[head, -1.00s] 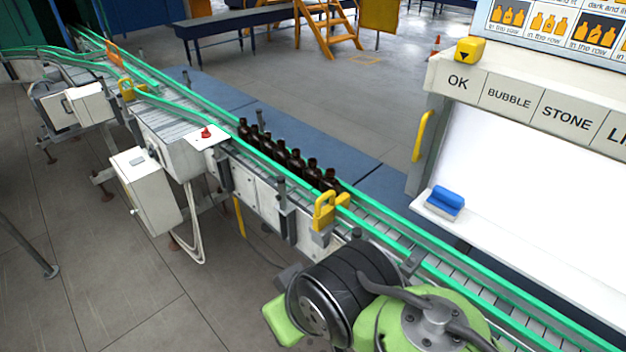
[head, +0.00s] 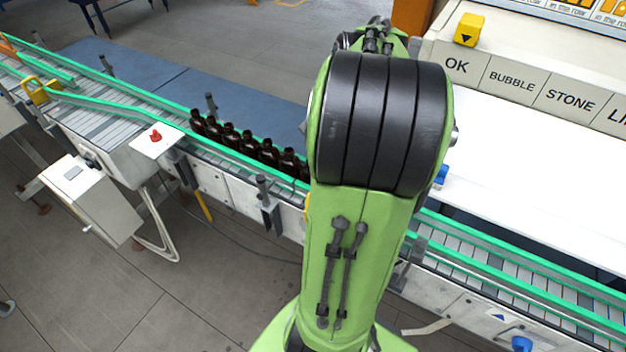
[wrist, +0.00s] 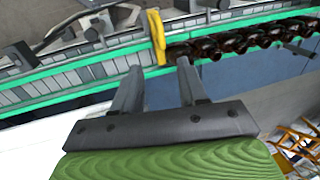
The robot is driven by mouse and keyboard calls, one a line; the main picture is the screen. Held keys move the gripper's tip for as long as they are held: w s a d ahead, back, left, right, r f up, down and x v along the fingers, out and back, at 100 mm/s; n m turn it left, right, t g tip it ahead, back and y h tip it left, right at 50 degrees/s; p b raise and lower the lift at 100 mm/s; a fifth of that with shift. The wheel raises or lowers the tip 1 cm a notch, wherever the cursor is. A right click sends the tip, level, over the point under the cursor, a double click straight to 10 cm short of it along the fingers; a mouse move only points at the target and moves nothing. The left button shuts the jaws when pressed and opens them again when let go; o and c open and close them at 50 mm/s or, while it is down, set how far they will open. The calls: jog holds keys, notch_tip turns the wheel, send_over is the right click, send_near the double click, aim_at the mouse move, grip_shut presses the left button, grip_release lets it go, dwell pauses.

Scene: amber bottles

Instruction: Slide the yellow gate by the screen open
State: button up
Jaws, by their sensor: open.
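The yellow gate (wrist: 157,38) by the screen stands across the conveyor in the wrist view, at the end of the bottle row. In the head view my arm hides it except for a thin yellow sliver. My gripper (wrist: 159,76) is open and empty, its two fingers pointing at the conveyor. In the picture the gate lies just beyond the fingertips, between them; I cannot tell the exact gap. The gripper itself is hidden behind my arm in the head view.
Several amber bottles (head: 246,144) stand in a row on the conveyor, against the gate's side. Another yellow gate (head: 40,90) is at the far left. Green rails (head: 455,262) edge the belt. The white screen (head: 540,150) with labels stands at right.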

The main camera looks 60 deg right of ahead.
jog(key=w+f, duration=0.1)
jog(key=f, duration=0.3)
jog(key=w+f+b, duration=0.1)
jog(key=f, duration=0.4)
jog(key=w+f, duration=0.1)
jog(key=f, duration=0.3)
jog(key=shift+f+b, duration=0.35)
jog(key=shift+f, duration=0.05)
jog(key=shift+s, duration=0.1)
jog(key=shift+a, duration=0.1)
jog(key=shift+c, duration=0.2)
grip_shut()
